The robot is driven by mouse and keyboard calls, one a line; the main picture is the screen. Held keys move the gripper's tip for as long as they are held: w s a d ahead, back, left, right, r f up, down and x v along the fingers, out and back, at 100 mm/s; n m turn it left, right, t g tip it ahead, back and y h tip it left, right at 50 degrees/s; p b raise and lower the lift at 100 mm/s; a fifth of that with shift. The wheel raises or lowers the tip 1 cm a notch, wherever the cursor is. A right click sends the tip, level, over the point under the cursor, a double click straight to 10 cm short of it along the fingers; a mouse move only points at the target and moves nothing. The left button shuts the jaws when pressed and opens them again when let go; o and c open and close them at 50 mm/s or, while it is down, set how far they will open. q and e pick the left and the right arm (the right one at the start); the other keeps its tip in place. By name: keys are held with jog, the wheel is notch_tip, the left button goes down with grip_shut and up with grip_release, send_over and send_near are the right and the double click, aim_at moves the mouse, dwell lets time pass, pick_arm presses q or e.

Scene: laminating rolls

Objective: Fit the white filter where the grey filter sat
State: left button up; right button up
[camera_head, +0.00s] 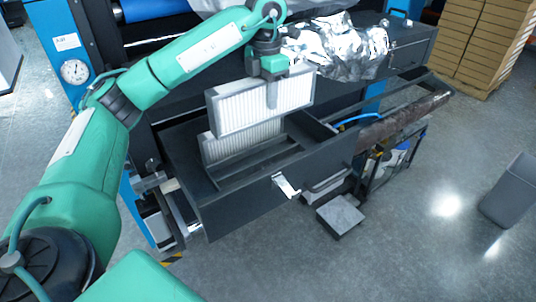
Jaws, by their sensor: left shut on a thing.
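My left gripper (271,88) reaches in from the left and is shut on the top of a white filter (240,107), a flat panel with pleats and a light grey frame. The panel hangs upright above the open drawer (262,197). A second pleated filter (226,149), slightly greyer, stands in the drawer below and behind the held one, which hides its upper part. I cannot tell whether the held panel touches it. My right gripper is not in view.
The drawer front carries a silver latch (286,186). Crumpled foil (340,45) lies on the machine top beside my gripper. A dark roll (405,117) lies at the right. A grey bin (512,190) stands on open floor, and stacked cartons (487,40) stand at the back right.

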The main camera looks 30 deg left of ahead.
aim_at(267, 114)
pick_arm(q)
jog(key=shift+w+a, duration=0.2)
jog(key=shift+w, duration=0.05)
jog(key=shift+s+d, duration=0.2)
jog(key=f, duration=0.1)
jog(key=s+f, duration=0.1)
jog(key=shift+s+d+f, duration=0.1)
jog(key=shift+d+f, duration=0.2)
jog(key=shift+d, duration=0.1)
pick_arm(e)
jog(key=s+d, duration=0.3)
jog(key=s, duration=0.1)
pick_arm(q)
jog(key=f, duration=0.2)
jog(key=shift+w+a+f, duration=0.25)
jog(key=shift+w+f, duration=0.1)
jog(key=shift+f, duration=0.05)
notch_tip(267, 114, down, 13)
jog(key=p, duration=0.5)
jog(key=shift+s+f, duration=0.1)
jog(key=shift+f, duration=0.2)
jog(key=shift+f+b, duration=0.4)
jog(key=shift+b, duration=0.2)
jog(key=o, duration=1.2)
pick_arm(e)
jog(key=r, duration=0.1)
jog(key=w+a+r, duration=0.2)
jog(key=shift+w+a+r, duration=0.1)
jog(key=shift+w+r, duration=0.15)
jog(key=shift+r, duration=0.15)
